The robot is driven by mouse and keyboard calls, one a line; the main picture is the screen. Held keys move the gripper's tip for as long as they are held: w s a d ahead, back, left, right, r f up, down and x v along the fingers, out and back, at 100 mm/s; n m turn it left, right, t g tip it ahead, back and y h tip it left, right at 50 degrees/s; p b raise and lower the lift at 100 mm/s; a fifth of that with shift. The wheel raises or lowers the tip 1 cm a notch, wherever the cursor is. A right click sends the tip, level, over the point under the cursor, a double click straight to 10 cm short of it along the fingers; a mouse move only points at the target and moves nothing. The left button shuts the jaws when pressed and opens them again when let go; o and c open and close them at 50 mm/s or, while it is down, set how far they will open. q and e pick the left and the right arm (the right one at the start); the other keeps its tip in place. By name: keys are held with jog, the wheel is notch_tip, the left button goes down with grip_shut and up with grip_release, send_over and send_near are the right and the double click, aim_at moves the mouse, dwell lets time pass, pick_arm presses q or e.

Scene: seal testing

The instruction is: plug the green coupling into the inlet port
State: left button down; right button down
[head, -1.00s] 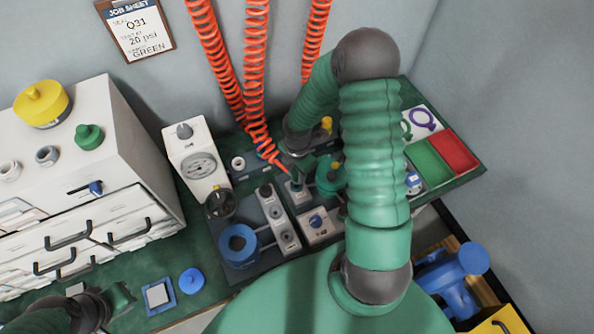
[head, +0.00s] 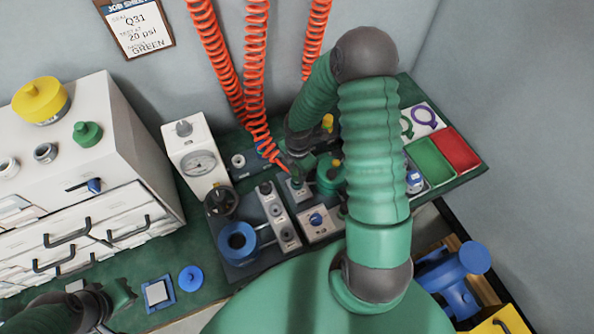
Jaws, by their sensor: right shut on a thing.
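My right gripper (head: 299,168) reaches down over the test bench, partly hidden by my own arm. It is shut on the green coupling (head: 297,181), which shows only as a small dark green piece at the lower end of an orange coiled hose (head: 258,135). The coupling is directly above a small grey port block (head: 298,194), which seems to be the inlet port. I cannot tell whether the coupling is seated in it or just touching. My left gripper (head: 124,293) is at the lower left over the green mat, and its jaw opening is unclear.
A white gauge box (head: 187,138) with a black knob stands left of the port. A blue ring-shaped fixture (head: 237,242) and a valve block (head: 318,221) sit in front. Green (head: 432,162) and red (head: 456,149) trays are at right. White drawers (head: 75,235) fill the left.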

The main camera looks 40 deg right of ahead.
jog(key=shift+f+b, duration=0.5)
jog(key=shift+f, duration=0.3)
jog(key=c, duration=0.9)
grip_release()
jog(key=shift+c, duration=0.2)
jog(key=shift+r, duration=0.1)
notch_tip(320, 180, up, 16)
jog(key=p, duration=0.5)
jog(key=shift+r, duration=0.25)
jog(key=shift+s, duration=0.1)
